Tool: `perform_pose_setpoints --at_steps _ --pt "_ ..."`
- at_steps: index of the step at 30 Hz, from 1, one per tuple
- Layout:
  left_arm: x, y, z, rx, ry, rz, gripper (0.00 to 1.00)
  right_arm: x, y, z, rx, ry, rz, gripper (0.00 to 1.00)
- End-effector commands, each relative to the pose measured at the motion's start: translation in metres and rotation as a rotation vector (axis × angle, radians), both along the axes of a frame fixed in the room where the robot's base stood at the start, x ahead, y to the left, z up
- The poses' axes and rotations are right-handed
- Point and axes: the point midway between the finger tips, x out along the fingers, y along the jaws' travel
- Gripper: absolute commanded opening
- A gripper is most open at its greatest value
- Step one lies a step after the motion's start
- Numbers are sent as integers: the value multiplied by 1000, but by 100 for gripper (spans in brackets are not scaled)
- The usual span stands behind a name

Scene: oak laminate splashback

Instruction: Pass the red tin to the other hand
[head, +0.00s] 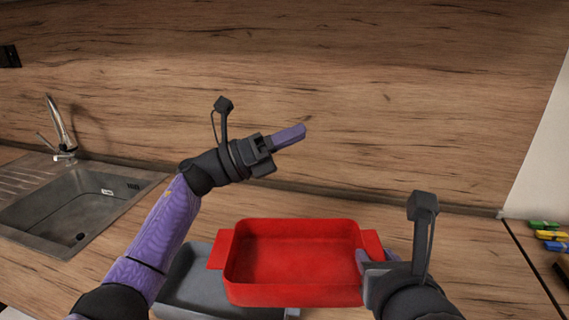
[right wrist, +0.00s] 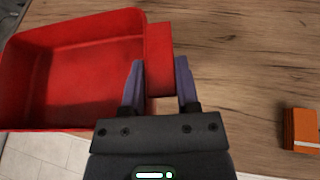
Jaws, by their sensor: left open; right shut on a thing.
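The red tin (head: 292,292) is a rectangular baking tin with a tab handle at each short end. It is held up over the counter, in front of a grey tin. My right gripper (head: 370,258) is shut on the tin's right handle; the right wrist view shows the handle (right wrist: 159,50) between the two purple fingers (right wrist: 158,85). My left gripper (head: 290,137) is open and empty, above and behind the tin, with its fingers pointing right. It is apart from the tin, whose left handle (head: 221,249) is free.
A grey tin (head: 190,285) is partly hidden under the red tin. A sink (head: 80,210) with a tap (head: 62,135) is at the left. Coloured items (head: 550,235) lie at the far right. An orange block (right wrist: 301,128) shows in the right wrist view. The wooden splashback stands behind.

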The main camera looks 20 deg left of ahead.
Motion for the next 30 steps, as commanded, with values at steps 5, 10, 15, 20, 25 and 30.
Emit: perform_pose_setpoints --at_steps 5,10,15,20,25,30 --pt "-45 -78 -7 829 -198 -383 46 0 0 1 1 -2 0 0" --pt "-58 -41 -22 1447 -145 -493 46 0 0 1 1 -2 0 0" --pt "-62 -10 -20 1693 -62 -500 46 0 0 0 1 -1 0 0" --pt "-61 -14 -45 1713 -50 -505 46 0 0 0 1 -1 0 0" --pt "-59 -28 -87 1709 -51 -506 46 0 0 0 1 -1 0 0" --pt "-56 -38 -119 1708 -53 -505 46 0 0 0 1 -1 0 0"
